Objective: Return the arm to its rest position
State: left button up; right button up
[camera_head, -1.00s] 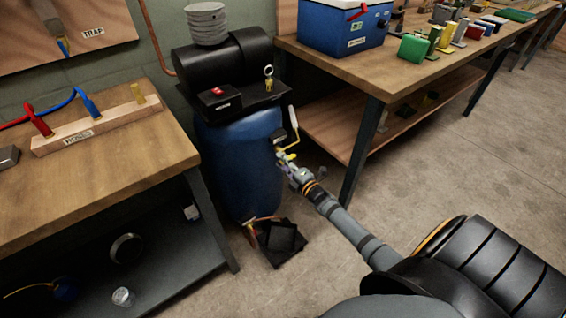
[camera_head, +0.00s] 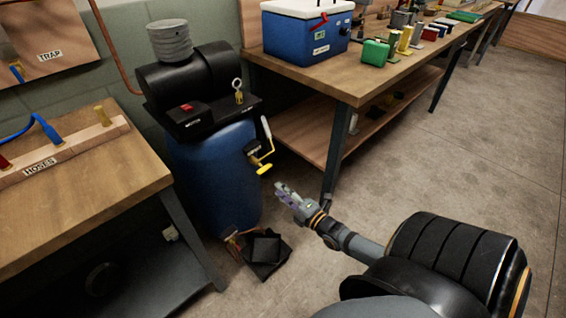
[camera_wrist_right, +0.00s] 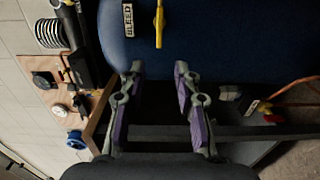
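My right gripper (camera_head: 281,188) reaches in from the lower right, in front of the blue barrel (camera_head: 212,175). In the right wrist view its two purple-padded fingers (camera_wrist_right: 158,72) stand apart with nothing between them. The yellow valve handle (camera_head: 264,168) on the barrel's side is just up and left of the fingers, with a gap between. In the right wrist view a yellow handle (camera_wrist_right: 159,25) shows beyond the fingertips, beside a BLEED label (camera_wrist_right: 128,20) on the blue barrel (camera_wrist_right: 225,40). My left gripper is not in view.
A wooden bench (camera_head: 90,200) with a HOSES rack stands at left. Another bench (camera_head: 345,85) with a blue cooler (camera_head: 305,35) stands behind at right. A black tray (camera_head: 264,250) lies by the barrel's foot. The floor (camera_head: 470,165) at right is open.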

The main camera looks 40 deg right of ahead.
dwell(0.4)
